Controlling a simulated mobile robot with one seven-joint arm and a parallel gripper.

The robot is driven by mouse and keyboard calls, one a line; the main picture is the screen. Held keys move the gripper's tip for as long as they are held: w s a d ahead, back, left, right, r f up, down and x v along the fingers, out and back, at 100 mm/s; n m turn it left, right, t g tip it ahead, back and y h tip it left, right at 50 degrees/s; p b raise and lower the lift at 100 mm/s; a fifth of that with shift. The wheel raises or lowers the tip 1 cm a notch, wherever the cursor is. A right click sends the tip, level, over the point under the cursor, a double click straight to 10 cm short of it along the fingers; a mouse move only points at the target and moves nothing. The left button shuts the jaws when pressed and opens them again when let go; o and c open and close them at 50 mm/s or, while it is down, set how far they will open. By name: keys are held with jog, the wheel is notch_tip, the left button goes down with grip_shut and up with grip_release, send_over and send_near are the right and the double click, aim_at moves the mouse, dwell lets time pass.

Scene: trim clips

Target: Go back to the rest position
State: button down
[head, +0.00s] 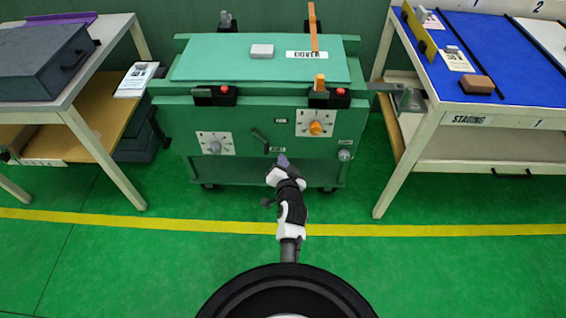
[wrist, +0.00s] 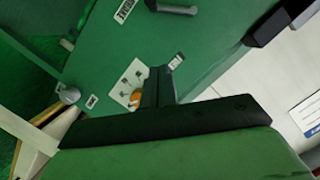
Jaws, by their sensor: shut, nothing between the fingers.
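My arm reaches up from the bottom of the head view toward the front of a green cabinet (head: 250,175). My gripper (head: 282,160) is at its far end, small in the picture, in front of the cabinet's lower middle. It is shut with nothing held. In the head view I cannot tell how far it is from the cabinet face. The wrist view shows a green panel and a white dial plate (wrist: 122,88) with an orange knob (wrist: 136,97), seen at a tilt.
The cabinet carries a grey-knob dial (head: 214,146), an orange-knob dial (head: 316,128) and a small lever (head: 260,136). A bench with a grey box (head: 45,62) stands left, a blue-topped staging table (head: 490,45) right. The green floor with a yellow line (head: 130,222) is clear.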

jog(key=shift+s, duration=0.35)
dwell(0.3)
